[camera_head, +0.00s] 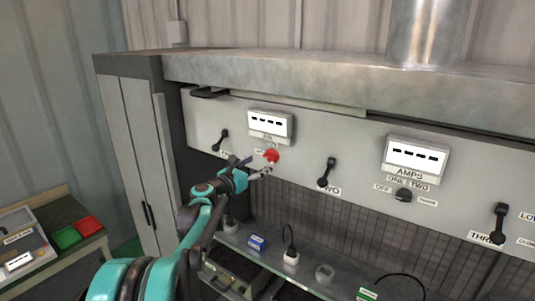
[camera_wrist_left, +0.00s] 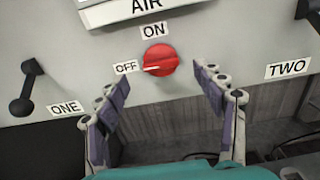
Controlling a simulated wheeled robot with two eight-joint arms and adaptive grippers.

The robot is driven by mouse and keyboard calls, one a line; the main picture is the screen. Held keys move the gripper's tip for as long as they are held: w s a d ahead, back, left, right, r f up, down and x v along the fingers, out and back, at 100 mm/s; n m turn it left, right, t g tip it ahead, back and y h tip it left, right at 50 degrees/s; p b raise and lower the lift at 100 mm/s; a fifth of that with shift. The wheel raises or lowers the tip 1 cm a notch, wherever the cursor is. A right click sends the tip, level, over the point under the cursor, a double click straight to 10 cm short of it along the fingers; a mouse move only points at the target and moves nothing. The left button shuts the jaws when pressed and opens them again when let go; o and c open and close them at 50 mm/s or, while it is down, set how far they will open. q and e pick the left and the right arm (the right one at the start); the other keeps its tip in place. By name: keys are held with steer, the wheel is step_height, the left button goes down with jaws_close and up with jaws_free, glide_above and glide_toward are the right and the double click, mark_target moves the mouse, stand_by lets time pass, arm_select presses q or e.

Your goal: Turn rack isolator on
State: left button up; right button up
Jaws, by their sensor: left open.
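A red rotary knob (camera_head: 271,155) sits on the grey panel below a white meter. In the left wrist view the red knob (camera_wrist_left: 161,60) lies between labels ON above and OFF at left. Its white pointer mark faces OFF. My left gripper (camera_head: 257,169) is just below and left of the knob in the head view. In the wrist view the left gripper (camera_wrist_left: 160,78) has its two purple-padded fingers spread, one on each side below the knob, with nothing between them. Whether a finger touches the knob cannot be told. My right gripper is not in view.
Black levers stand on the panel, one labelled ONE (camera_wrist_left: 28,88) at left and one near TWO (camera_head: 327,172) at right. A black AMPS knob (camera_head: 404,195) is further right. Below is a shelf with a blue box (camera_head: 257,243) and plugs with cables.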

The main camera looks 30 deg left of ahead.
mark_target(268, 158)
arm_select(q)
steer(key=w+p, duration=0.1)
steer(key=w, duration=0.4)
steer(key=shift+w+d+f, duration=0.1)
steer(key=shift+w+d, duration=0.05)
steer(key=shift+w, duration=0.2)
steer(key=shift+s, duration=0.15)
steer(key=shift+c, duration=0.3)
steer(key=c, duration=1.1)
